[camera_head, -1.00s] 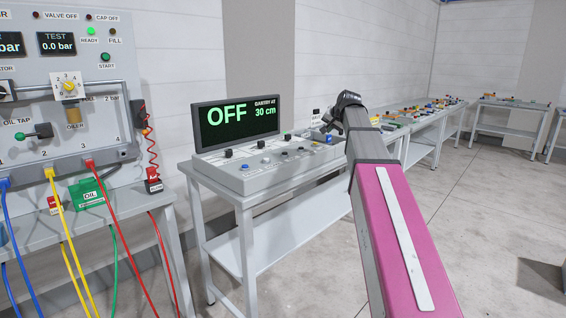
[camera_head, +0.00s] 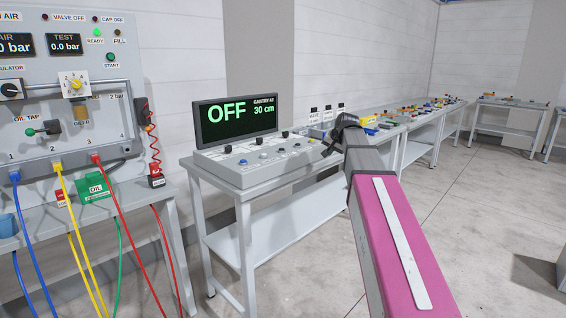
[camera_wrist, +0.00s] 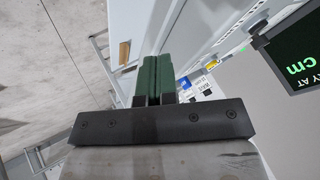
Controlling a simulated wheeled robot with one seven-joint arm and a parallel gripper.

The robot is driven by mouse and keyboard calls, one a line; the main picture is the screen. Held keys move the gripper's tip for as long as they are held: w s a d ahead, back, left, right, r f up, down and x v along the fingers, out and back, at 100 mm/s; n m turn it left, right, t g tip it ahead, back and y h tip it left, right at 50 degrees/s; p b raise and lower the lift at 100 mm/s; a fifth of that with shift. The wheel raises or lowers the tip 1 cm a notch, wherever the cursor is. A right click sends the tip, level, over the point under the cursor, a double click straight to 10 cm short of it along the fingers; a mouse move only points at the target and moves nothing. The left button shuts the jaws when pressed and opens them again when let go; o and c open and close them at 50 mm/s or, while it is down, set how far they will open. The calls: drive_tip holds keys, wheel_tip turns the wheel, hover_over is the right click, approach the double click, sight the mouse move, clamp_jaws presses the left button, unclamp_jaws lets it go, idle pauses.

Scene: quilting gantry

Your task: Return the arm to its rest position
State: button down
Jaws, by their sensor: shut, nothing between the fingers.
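My pink and grey arm (camera_head: 395,225) reaches forward from the lower right in the head view. Its dark wrist end (camera_head: 346,121) is beside the right end of the grey control console. My gripper (camera_wrist: 153,62) shows in the wrist view as two green fingers pressed together, with nothing between them. In the head view the fingers are too small to make out clearly. The console's screen (camera_head: 235,121) reads OFF and "gantry at 30 cm". Part of this screen (camera_wrist: 300,55) also shows at the right of the wrist view.
The control console (camera_head: 262,163) stands on a white table (camera_head: 270,210). At left is a test panel (camera_head: 65,100) with blue, yellow and red hoses hanging from it. A green OIL box (camera_head: 95,188) sits below the panel. More benches (camera_head: 425,130) line the wall. Floor at right (camera_head: 480,210) is clear.

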drive_tip(key=s+f+n+g, duration=0.1)
drive_tip(key=s+f, duration=0.3)
drive_tip(key=f, duration=0.4)
drive_tip(key=s+f+g+h, duration=0.1)
drive_tip(key=s+f, duration=0.3)
drive_tip(key=f, duration=0.3)
drive_tip(key=s+f+n+g, duration=0.1)
drive_tip(key=s+f, duration=0.4)
drive_tip(key=f, duration=0.3)
drive_tip(key=s+f+n+g+h, duration=0.1)
drive_tip(key=s+f+g, duration=0.3)
drive_tip(key=s+f, duration=1.2)
drive_tip(key=shift+s+a+n+h, duration=0.15)
drive_tip(key=shift+s+n+h, duration=0.25)
drive_tip(key=shift+s+n, duration=0.15)
drive_tip(key=shift+w, duration=0.1)
